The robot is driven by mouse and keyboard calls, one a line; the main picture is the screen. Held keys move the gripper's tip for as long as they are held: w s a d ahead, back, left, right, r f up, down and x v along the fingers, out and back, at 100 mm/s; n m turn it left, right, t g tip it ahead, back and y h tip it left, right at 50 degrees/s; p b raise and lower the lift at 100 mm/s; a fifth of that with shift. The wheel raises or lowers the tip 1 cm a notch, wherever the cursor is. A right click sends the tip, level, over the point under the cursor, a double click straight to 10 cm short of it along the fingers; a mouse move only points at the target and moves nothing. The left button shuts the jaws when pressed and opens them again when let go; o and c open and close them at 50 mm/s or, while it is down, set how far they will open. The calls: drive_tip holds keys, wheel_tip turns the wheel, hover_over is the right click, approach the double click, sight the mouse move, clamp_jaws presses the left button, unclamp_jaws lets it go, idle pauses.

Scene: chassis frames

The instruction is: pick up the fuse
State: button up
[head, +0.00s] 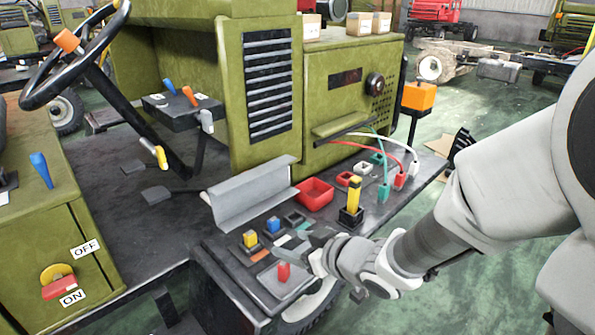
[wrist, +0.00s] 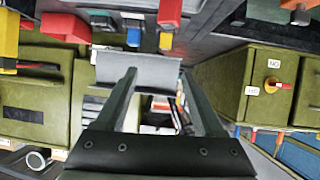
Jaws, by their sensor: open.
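Several small coloured pieces stand on the dark deck; I cannot tell for sure which is the fuse. A red piece (head: 283,271) stands on a grey plate, with a yellow piece (head: 250,239) and a blue piece (head: 273,225) in dark square bases behind it. In the wrist view the red piece (wrist: 170,13), yellow piece (wrist: 165,41) and blue piece (wrist: 133,38) show near the top, beyond my fingertips. My gripper (head: 301,243) is low over the deck, just behind and right of the red piece. It is open, and nothing is seen held between its fingers (wrist: 158,72).
A grey angled bracket (head: 250,195) stands behind the pieces. A red open box (head: 314,193) and a tall yellow handle (head: 354,194) are behind my gripper. Cables (head: 385,150) run to connectors at right. The green cabinet (head: 350,70) bounds the deck's back.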

drive_tip(key=f, duration=0.1)
drive_tip(key=b, duration=0.5)
approach(252, 238)
drive_tip(key=shift+y, duration=0.4)
drive_tip(key=x, duration=0.4)
drive_tip(key=shift+w+a, duration=0.15)
drive_tip(key=shift+w, duration=0.2)
drive_tip(key=shift+w+a+f, duration=0.2)
drive_tip(key=shift+w+a, duration=0.2)
drive_tip(key=b+x, duration=0.1)
drive_tip(key=x, duration=0.1)
drive_tip(key=b+x, duration=0.1)
drive_tip(key=x, duration=0.1)
drive_tip(key=shift+d+f, duration=0.1)
drive_tip(key=shift+f, duration=0.35)
drive_tip(key=shift+w+a+f, duration=0.1)
drive_tip(key=shift+w+a, duration=0.25)
clamp_jaws()
